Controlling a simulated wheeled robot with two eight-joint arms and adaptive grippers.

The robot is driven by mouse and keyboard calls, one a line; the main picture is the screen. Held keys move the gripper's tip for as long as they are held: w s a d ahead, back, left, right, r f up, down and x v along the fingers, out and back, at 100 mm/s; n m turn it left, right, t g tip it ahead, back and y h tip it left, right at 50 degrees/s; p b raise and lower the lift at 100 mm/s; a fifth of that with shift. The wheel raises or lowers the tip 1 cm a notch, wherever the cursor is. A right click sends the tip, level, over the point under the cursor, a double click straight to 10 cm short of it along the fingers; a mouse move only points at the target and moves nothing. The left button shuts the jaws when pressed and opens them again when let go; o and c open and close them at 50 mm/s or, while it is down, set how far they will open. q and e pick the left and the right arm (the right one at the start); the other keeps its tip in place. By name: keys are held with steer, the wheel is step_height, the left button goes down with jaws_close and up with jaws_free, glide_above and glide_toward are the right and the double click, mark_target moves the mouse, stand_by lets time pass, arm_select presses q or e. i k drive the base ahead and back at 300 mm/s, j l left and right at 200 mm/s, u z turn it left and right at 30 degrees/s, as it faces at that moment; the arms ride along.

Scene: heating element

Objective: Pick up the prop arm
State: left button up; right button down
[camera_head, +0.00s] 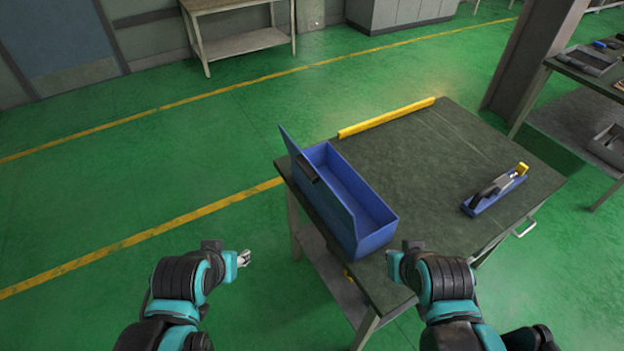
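No part is clearly recognisable as the prop arm. A long blue box (372,240) stands on the left side of the dark table (440,150), with a tall blue panel raised along its left side. A blue base (497,196) on the table's right side carries a black and metal clamp-like part (490,190) with a yellow end. My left gripper (245,258) is left of the table, apart from everything; its finger gap is too small to judge. My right arm is by the table's near edge, its fingers hidden.
A yellow bar (387,118) lies along the table's far left edge. The middle of the tabletop is clear. A second workbench (590,75) with tools stands at the right beside a pillar (535,55). Green floor is open on the left.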

mark_target(500, 184)
steer(key=z, duration=1.45)
steer(key=k, duration=0.45)
steer(key=i+l+z, duration=0.35)
steer(key=i, duration=0.25)
steer(key=i+z, duration=0.4)
steer(key=i, duration=0.2)
steer(key=i+l+u, duration=0.1)
steer(key=i+u, duration=0.25)
steer(key=i, duration=0.15)
steer(key=i+l+u, duration=0.55)
steer(key=u, duration=0.25)
steer(key=i+l+u, duration=0.3)
steer(key=u, duration=0.15)
steer(key=i+l+u, duration=0.3)
steer(key=u, duration=0.15)
steer(key=l, duration=0.1)
